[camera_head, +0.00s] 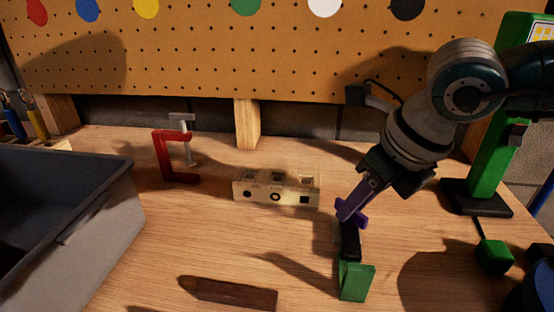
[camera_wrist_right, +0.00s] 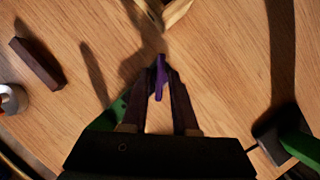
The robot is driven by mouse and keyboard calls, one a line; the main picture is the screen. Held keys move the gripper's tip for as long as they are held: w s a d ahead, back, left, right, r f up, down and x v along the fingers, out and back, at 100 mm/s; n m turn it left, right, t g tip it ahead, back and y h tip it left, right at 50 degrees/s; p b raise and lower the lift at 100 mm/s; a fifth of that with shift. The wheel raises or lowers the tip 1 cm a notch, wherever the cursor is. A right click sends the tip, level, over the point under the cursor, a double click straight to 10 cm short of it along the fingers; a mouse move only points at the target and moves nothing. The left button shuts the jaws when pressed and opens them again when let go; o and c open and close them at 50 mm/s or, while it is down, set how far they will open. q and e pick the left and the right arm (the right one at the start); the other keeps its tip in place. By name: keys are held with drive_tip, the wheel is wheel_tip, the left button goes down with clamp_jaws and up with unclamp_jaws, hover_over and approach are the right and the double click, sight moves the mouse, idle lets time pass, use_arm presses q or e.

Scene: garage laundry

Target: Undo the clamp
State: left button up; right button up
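A red C-shaped clamp (camera_head: 164,152) with a grey screw and T-bar stands on the bench, left of centre in the head view. A green block with a black part (camera_head: 356,281) stands nearer the front, with a purple handle (camera_head: 350,212) at its upper end. My right gripper (camera_head: 347,214) reaches down from the upper right to this handle. In the right wrist view the purple handle (camera_wrist_right: 160,76) sits between the two fingertips, which appear closed on it. The green part (camera_wrist_right: 108,117) is partly hidden behind the gripper there. My left gripper is not in view.
A pale wooden block with square and round holes (camera_head: 277,187) lies mid-bench. A brown bar (camera_head: 233,293) lies at the front. A grey bin (camera_head: 110,225) fills the left. A green stand (camera_head: 476,195) is at the right. A pegboard (camera_head: 290,60) backs the bench.

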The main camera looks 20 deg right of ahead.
clamp_jaws()
drive_tip(key=shift+d+f+n+y+b, duration=0.1)
drive_tip(key=shift+f+n+y+b, duration=0.1)
drive_tip(key=shift+n+b, duration=0.35)
drive_tip(key=shift+f+n+y+b, duration=0.1)
drive_tip(key=shift+n+y+b, duration=0.1)
drive_tip(key=shift+n+b, duration=0.35)
drive_tip(key=shift+r+n+g+y+b, duration=0.3)
drive_tip(key=shift+n+b, duration=0.2)
drive_tip(key=shift+n, duration=0.5)
drive_tip(key=shift+o, duration=2.1)
unclamp_jaws()
